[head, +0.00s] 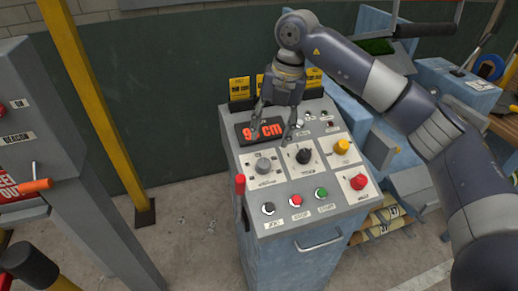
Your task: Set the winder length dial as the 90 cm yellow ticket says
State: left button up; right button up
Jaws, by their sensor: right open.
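The winder console (310,225) stands in the middle with a sloped grey top. Its display (268,134) shows red characters ending in "cm"; a finger hides part of the number, which starts with 9. Below it are a grey dial (263,165), a black knob (304,157) and a yellow knob (342,147); their labels are too small to read. Yellow tickets (239,87) stand in black holders along the back edge, their print unclear. My right gripper (271,139) is open and empty, pointing down over the display, above the grey dial and black knob.
A red button (358,182) sits right of the knobs, and black, red and green buttons (321,193) line the front. A red-handled lever (240,186) rises at the console's left edge. A yellow post (98,110) and grey cabinet stand left.

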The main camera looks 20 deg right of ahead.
aim_at(264, 164)
jog(key=f, duration=0.1)
jog(key=f+p, duration=0.1)
jog(key=f, duration=0.1)
jog(key=s+f, duration=0.1)
jog(key=shift+a+f+p, duration=0.2)
jog(key=shift+a+p, duration=0.15)
jog(key=f, duration=0.3)
jog(key=shift+w+a+f+p, duration=0.1)
jog(key=shift+w+a+p, duration=0.2)
jog(key=shift+p, duration=0.1)
notch_tip(264, 164, down, 2)
jog(key=shift+w+a+f, duration=0.15)
jog(key=shift+f, duration=0.1)
jog(key=shift+c, duration=1.1)
jog(key=c, duration=0.8)
pick_arm(q)
jog(key=s+r, duration=0.2)
jog(key=s, duration=0.1)
jog(key=shift+s+r, duration=0.15)
jog(key=shift+r, duration=0.25)
pick_arm(e)
jog(key=shift+c, duration=0.2)
